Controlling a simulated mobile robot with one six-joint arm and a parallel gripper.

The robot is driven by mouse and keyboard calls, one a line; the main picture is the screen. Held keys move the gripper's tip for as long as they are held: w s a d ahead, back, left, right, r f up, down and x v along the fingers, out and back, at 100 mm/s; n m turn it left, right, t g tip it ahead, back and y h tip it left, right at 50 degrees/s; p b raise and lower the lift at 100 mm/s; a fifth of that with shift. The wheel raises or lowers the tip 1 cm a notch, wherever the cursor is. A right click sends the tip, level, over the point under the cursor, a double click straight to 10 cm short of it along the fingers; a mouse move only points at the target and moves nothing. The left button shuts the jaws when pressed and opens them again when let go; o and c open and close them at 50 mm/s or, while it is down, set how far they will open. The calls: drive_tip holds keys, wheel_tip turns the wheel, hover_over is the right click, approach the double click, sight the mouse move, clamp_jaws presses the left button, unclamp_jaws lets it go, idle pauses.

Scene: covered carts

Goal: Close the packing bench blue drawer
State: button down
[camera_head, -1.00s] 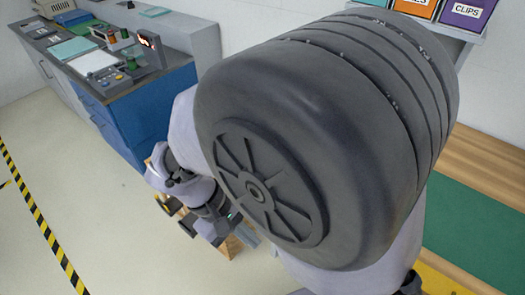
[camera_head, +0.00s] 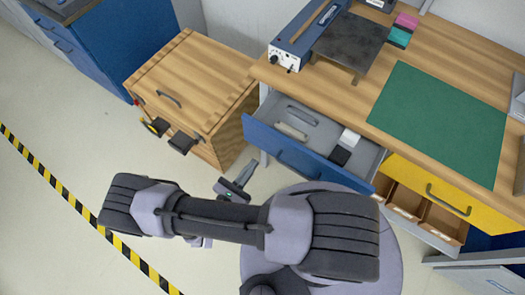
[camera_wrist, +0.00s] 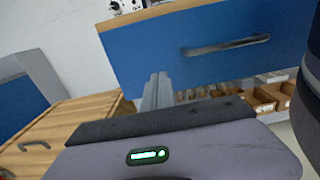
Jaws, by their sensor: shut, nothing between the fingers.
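The packing bench blue drawer (camera_head: 335,172) is pulled out from under the bench top in the head view. Its grey tray holds a pale block, a white box and a black box. In the wrist view the blue drawer front (camera_wrist: 150,55) fills the upper middle, with a grey bar handle (camera_wrist: 225,46). My gripper (camera_head: 247,170) is in front of the drawer's left end and a little below it in the head view. In the wrist view its fingers (camera_wrist: 157,90) are together and empty, in front of the drawer's lower edge. I cannot tell whether they touch it.
A wooden cabinet (camera_head: 190,80) stands left of the bench. A yellow drawer (camera_head: 430,185) is to the right of the blue one, with wooden compartments (camera_head: 405,200) below it. The bench top holds a green mat (camera_head: 440,120). Open floor lies at left, with striped tape (camera_head: 50,185).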

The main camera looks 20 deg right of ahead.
sight(268, 145)
drive_tip(key=b+x, duration=0.1)
drive_tip(key=x, duration=0.5)
drive_tip(key=shift+w+d, duration=0.2)
drive_tip(key=shift+d, duration=0.05)
